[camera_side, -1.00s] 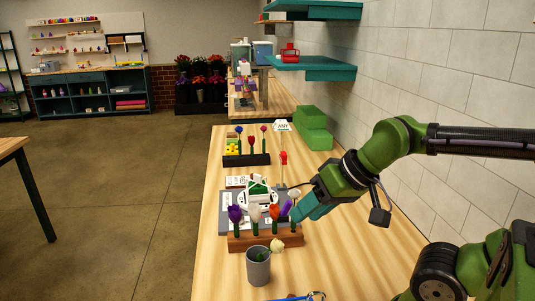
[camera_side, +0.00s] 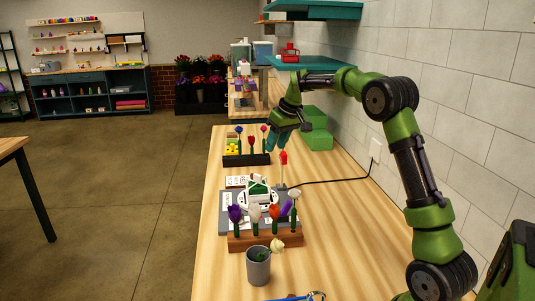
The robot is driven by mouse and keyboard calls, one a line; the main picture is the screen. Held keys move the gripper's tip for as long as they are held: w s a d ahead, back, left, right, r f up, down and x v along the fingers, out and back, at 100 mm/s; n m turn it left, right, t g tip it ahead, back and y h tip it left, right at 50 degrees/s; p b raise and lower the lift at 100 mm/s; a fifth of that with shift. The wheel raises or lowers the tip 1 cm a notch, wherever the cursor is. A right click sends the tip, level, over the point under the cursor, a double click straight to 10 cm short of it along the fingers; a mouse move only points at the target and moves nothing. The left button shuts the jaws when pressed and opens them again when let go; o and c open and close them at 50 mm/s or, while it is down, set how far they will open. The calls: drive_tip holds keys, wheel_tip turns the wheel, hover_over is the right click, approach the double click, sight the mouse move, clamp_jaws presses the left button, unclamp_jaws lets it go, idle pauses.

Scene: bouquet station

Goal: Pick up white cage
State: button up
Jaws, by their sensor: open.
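No thing here is plainly a white cage. The closest match is a rounded white frame (camera_side: 243,199) with green parts inside it, lying on a grey board (camera_side: 225,213) in the middle of the bench. It is small, and its openings are hard to make out. My gripper (camera_side: 287,134) has teal fingers and is open, pointing down above the far part of the bench. It is well beyond the white frame and apart from it. I see nothing between the fingers, though their far side is hidden.
A wooden rack (camera_side: 265,241) with several flowers stands in front of the board. A grey cup (camera_side: 258,268) holds a cream flower. A dark rack (camera_side: 246,160) with flowers stands at the far left. A red-tipped post (camera_side: 283,158) stands below my gripper; green blocks (camera_side: 318,138) stand right.

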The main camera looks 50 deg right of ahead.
wheel_tip(320, 180, up, 3)
drive_tip(key=w+n, duration=0.2)
hover_over(258, 175)
drive_tip(key=s, duration=0.2)
drive_tip(key=shift+n, duration=0.3)
wheel_tip(258, 175, down, 11)
drive_tip(key=shift+d, duration=0.15)
drive_tip(key=shift+x, duration=2.75)
drive_tip(key=shift+s, duration=0.1)
clamp_jaws()
